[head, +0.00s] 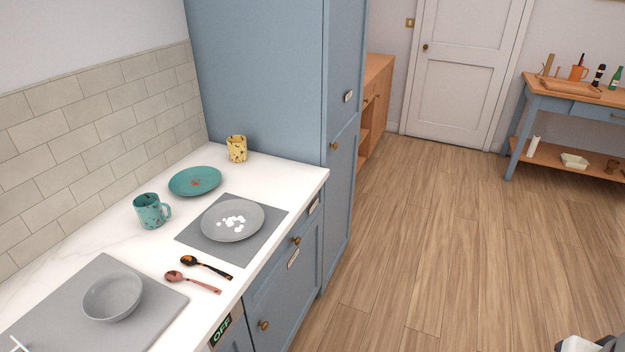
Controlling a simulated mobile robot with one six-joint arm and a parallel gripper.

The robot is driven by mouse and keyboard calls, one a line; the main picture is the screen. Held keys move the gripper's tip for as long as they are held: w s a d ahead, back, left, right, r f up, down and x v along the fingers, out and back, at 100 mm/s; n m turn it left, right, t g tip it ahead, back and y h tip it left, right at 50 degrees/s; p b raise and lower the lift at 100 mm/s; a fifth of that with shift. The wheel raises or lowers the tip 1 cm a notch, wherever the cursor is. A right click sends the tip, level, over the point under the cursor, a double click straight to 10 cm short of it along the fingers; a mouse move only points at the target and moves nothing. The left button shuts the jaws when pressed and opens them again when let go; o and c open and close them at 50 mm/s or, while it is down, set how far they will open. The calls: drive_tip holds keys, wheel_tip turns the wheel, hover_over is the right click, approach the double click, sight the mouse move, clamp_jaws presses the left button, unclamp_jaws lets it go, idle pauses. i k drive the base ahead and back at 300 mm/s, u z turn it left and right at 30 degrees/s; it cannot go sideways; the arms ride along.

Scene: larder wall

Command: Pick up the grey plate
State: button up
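The grey plate (250,228) lies on a dark grey square mat (219,248) on the white counter, in the head view. No gripper can be made out on or beside the plate. A small part of a white and dark machine shows at the bottom right corner, but no fingers are visible there.
A teal plate (182,187), teal mug (149,212) and yellow cup (237,149) stand behind the grey plate. Two spoons (200,284) and a grey bowl (112,298) on a grey board (165,310) are nearer. A tall blue cupboard (265,75) bounds the counter. The wooden floor (430,240) is clear.

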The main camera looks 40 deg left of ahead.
sight(232, 220)
drive_tip(key=z, duration=0.05)
drive_tip(key=i, duration=2.05)
drive_tip(key=u, duration=2.95)
drive_tip(key=i, duration=1)
drive_tip(key=z, duration=0.05)
